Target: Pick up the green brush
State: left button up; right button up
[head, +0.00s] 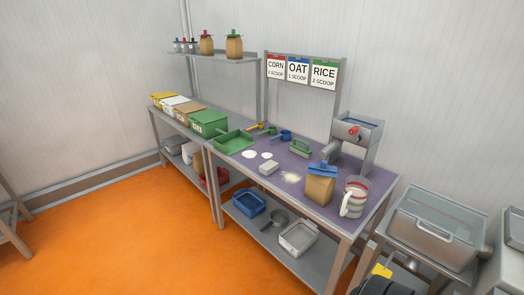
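The green brush (300,149) lies on the purple top of the worktable (222,161), towards its back edge, in the head view. It appears as a green body with a raised handle; its bristles are too small to make out. A green dustpan-like tray (233,143) sits to its left on the same table. Neither of my grippers can be made out in this view, and nothing is holding the brush.
Blue (284,135) and yellow scoops lie left of the brush. A grey machine (354,135) stands right of it. A paper bag (319,189) with a blue clip and a striped jug (354,196) stand at the front right. Orange floor (130,225) is clear at left.

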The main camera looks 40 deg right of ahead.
aim_at(306, 152)
jog(key=i+j, duration=0.15)
jog(key=i, duration=0.3)
jog(key=i+j+z, duration=0.1)
jog(key=i, duration=0.3)
jog(key=i+j, duration=0.2)
jog(key=i, duration=0.25)
jog(key=i+j+z, duration=0.1)
jog(key=i, duration=0.35)
